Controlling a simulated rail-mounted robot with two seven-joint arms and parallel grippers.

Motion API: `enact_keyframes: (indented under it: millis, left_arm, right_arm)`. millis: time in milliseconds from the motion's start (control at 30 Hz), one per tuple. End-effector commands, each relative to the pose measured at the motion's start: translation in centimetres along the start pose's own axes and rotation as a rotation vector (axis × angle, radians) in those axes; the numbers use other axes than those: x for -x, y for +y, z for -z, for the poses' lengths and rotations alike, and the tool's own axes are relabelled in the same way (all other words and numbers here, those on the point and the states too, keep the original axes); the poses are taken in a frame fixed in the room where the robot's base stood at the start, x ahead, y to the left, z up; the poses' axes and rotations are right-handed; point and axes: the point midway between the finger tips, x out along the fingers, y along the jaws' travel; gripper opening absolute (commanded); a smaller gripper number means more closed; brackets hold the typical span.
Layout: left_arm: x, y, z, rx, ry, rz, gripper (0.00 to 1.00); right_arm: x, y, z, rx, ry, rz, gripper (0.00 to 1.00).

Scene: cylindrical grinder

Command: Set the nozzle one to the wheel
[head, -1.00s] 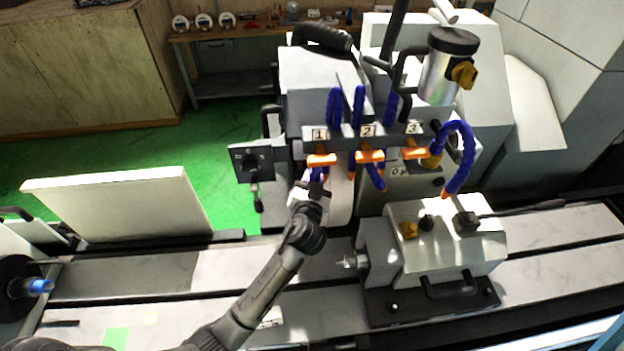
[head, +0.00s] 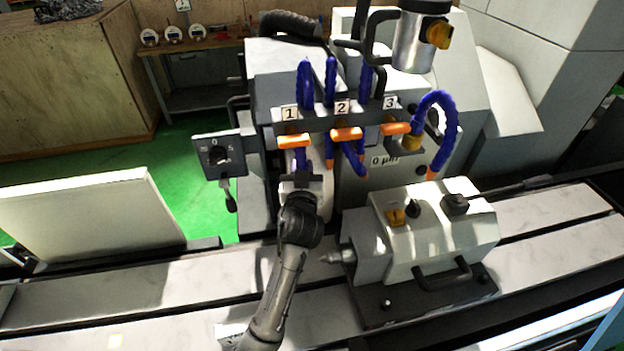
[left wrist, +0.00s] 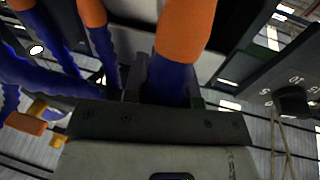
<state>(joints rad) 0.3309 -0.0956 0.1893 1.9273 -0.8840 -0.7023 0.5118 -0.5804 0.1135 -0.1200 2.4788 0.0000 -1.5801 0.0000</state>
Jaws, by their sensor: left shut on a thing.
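Nozzle one (head: 300,158) is a blue segmented hose that hangs below its orange fitting (head: 293,141) and the label "1". My left gripper (head: 302,182) is at its lower end, shut on the blue hose. In the left wrist view the blue hose (left wrist: 172,80) runs between the fingers (left wrist: 165,92), with an orange piece (left wrist: 185,28) beyond it. The pale grinding wheel (head: 318,162) stands right behind the gripper, partly covered. I cannot tell whether the nozzle touches it. My right gripper is not in view.
Nozzle two (head: 346,152) and nozzle three (head: 440,140) hang to the right. The tailstock (head: 430,230) stands at the lower right. A control panel with a knob (head: 217,155) is left of the wheel. The table (head: 130,290) is clear at the left.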

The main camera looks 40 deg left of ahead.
Motion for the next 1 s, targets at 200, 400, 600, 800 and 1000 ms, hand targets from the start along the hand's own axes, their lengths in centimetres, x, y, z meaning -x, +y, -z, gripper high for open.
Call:
enact_keyframes:
  millis: [200,400,600,800,1000]
  left_arm:
    - [-0.04,-0.33,0.05,0.008,0.003,0.006,0.0]
    - [-0.03,-0.32,0.05,0.008,0.003,0.006,0.3]
    - [-0.04,-0.33,0.03,0.008,0.002,0.006,0.49]
    - [-0.05,-0.35,0.01,0.008,0.002,0.007,0.51]
    - [0.16,-0.29,-0.03,0.008,0.001,0.005,0.51]
  right_arm:
    - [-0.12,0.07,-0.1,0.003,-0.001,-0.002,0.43]
    - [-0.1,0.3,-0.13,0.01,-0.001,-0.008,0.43]
    - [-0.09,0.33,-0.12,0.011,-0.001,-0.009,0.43]
    - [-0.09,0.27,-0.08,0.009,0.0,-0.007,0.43]
    - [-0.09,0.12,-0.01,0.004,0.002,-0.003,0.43]
